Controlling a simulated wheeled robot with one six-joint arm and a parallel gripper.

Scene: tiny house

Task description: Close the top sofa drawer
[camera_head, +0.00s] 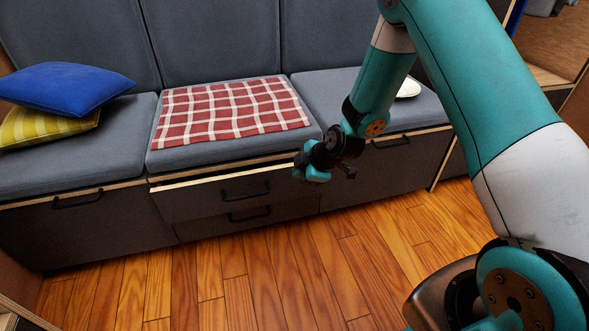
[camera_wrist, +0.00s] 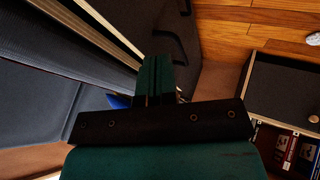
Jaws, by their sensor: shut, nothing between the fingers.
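The grey sofa's top drawer (camera_head: 203,200) is in the middle section under the red checked cloth. It stands a little way out, with its light wooden top edge showing and a black handle (camera_head: 246,192) on its front. A second drawer (camera_head: 190,230) lies below it, with its own handle. My gripper (camera_head: 304,172) is shut and empty, near the right end of the top drawer's front. I cannot tell whether it touches the drawer. In the wrist view, my gripper's fingers (camera_wrist: 155,80) are together, beside the pale drawer edge (camera_wrist: 105,30).
The red checked cloth (camera_head: 230,110) lies on the middle cushion. A blue pillow (camera_head: 65,88) and a yellow pillow (camera_head: 45,126) lie at left. The wooden floor (camera_head: 250,275) before the sofa is clear. In the wrist view, a shelf with books (camera_wrist: 290,150) stands at lower right.

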